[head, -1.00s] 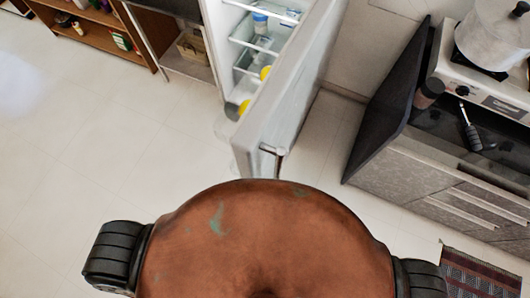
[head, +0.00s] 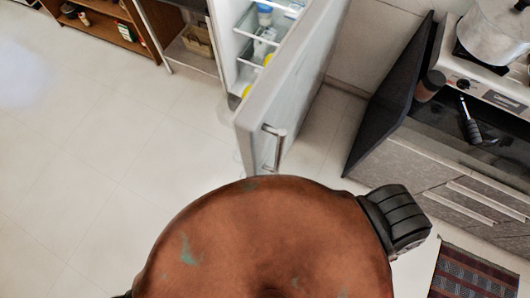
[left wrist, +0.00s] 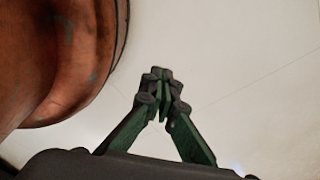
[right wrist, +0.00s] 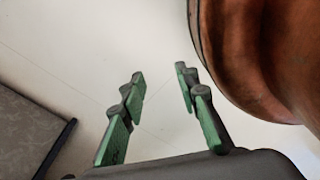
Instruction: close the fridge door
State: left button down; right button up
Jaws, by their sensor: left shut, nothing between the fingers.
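The fridge door (head: 290,90) stands wide open in the head view, swung out towards me, with a metal handle (head: 273,148) on its right-hand face. Part of the fridge's lit interior (head: 262,30) with shelves shows to the left of the door. My left gripper (left wrist: 162,75) is shut and empty over bare floor in the left wrist view. My right gripper (right wrist: 160,75) is open and empty over bare floor in the right wrist view. Neither gripper shows in the head view, and neither wrist view shows the door.
My round brown base fills the bottom of the head view, close below the door's near edge. A counter (head: 440,170) with a stove and pot (head: 495,30) stands at right, with a dark panel (head: 390,95). A patterned rug (head: 475,275) lies lower right. Floor (head: 90,190) is clear at left.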

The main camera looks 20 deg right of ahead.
aim_at(267, 121)
jog(key=k, duration=0.95)
jog(key=z, duration=0.4)
